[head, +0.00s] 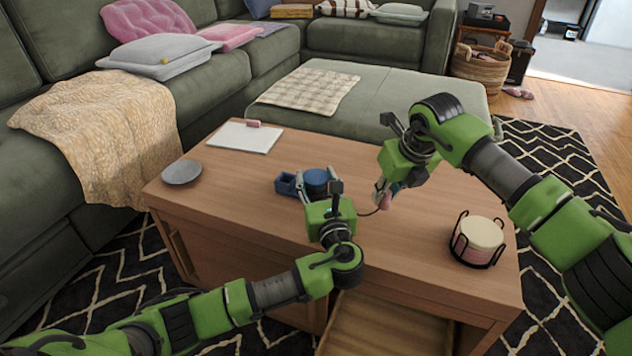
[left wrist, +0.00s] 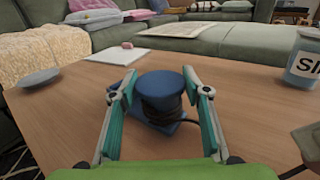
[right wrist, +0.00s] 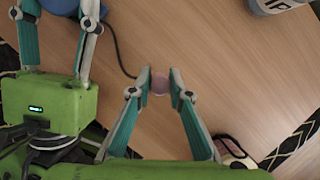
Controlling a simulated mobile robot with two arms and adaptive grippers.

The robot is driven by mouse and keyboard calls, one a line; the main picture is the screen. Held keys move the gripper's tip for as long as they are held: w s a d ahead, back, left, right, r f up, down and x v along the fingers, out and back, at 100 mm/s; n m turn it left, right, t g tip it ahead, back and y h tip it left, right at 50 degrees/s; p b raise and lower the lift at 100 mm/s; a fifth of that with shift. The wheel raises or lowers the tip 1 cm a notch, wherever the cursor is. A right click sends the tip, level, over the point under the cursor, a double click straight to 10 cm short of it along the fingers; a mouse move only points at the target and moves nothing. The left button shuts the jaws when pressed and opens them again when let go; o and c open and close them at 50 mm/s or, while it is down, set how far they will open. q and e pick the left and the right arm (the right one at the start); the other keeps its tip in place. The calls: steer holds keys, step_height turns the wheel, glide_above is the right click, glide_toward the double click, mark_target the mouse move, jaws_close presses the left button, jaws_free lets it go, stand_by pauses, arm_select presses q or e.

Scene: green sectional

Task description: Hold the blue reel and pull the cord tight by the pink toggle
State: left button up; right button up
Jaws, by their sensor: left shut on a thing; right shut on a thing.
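The cord (right wrist: 115,55) runs in a bend across the table to the pink toggle (right wrist: 158,82). My right gripper (right wrist: 160,78) is shut on the toggle, which also shows in the head view (head: 386,202), right of the reel. The cord looks curved near the toggle.
A coaster holder (head: 478,240) stands at the table's right end. A grey plate (head: 182,172) and a white pad with a pink item (head: 244,137) lie at the left. A lettered blue-grey cup (left wrist: 304,58) stands behind the right gripper. The table's front edge is close.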

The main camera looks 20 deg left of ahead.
steer(key=shift+f, duration=1.35)
steer(key=o, duration=1)
steer(key=shift+f, duration=0.1)
steer(key=shift+o, duration=0.2)
arm_select(q)
steer(key=o, duration=1.2)
arm_select(e)
steer(key=v, duration=1.2)
steer(key=shift+w, duration=0.1)
